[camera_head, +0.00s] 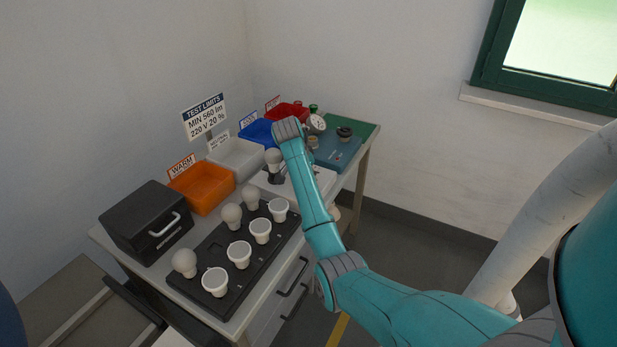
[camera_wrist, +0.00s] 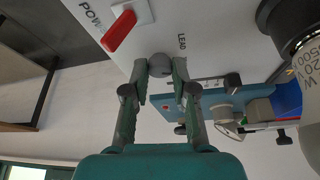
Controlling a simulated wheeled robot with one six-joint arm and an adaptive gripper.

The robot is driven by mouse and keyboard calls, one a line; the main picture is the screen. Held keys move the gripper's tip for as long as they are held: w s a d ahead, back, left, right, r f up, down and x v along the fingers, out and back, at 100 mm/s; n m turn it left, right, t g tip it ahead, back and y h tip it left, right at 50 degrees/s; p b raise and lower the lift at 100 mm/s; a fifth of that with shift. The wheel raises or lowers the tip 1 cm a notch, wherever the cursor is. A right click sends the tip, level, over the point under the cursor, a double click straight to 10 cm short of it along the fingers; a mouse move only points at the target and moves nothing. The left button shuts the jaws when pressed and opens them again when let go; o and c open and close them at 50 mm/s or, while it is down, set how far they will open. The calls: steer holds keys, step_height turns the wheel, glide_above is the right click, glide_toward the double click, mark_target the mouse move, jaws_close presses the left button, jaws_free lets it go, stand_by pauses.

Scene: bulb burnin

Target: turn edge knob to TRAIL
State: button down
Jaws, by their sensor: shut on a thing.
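In the wrist view the edge knob (camera_wrist: 160,65) is a small round grey knob on the white panel (camera_wrist: 205,30). The word LEAD is printed just right of it; I cannot see a TRAIL label. My gripper (camera_wrist: 160,75) has one finger on each side of the knob and is shut on it. Which way the knob points is hard to tell. In the head view the white tester box (camera_head: 318,180) is partly covered by my arm, and the gripper and knob are hidden there.
A red POWER switch (camera_wrist: 120,32) sits left of the knob. A printed bulb (camera_wrist: 308,85) is close at the right; a bulb (camera_head: 273,157) also stands at the tester in the head view. The orange bin (camera_head: 203,188) and bulb tray (camera_head: 262,262) are nearer.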

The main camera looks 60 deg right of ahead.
steer(key=shift+m, duration=0.5)
steer(key=c, duration=0.9)
jaws_free()
steer(key=shift+c, duration=0.2)
steer(key=v, duration=0.7)
steer(key=shift+w+r, duration=0.2)
steer(key=shift+r, duration=0.05)
